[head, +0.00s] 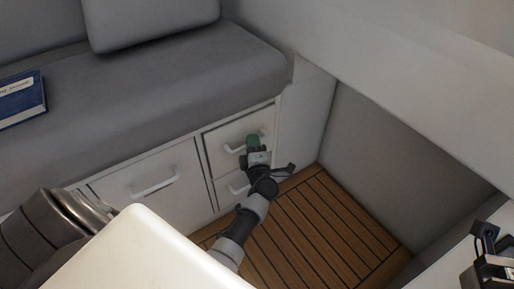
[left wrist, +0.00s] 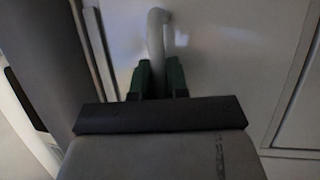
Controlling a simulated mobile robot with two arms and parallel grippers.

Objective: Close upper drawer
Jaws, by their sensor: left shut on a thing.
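The upper drawer (head: 222,138) is a pale front in the cabinet under the grey seat, at its right end. It looks flush or nearly flush with the cabinet; a dark gap line runs along its edge. Its white bar handle (head: 235,150) shows partly beside the green fingers of my left gripper (head: 253,141). In the left wrist view the green fingertips (left wrist: 159,75) are shut on the handle (left wrist: 156,35), one on each side. My right gripper (head: 490,250) is partly in view at the lower right edge, away from the drawer; its jaws are unclear.
A lower drawer with a handle (head: 238,187) sits below. A wider front with a white handle (head: 154,184) is to the left. A blue book (head: 22,98) lies on the seat cushion (head: 150,100). The slatted wooden floor (head: 320,225) is clear.

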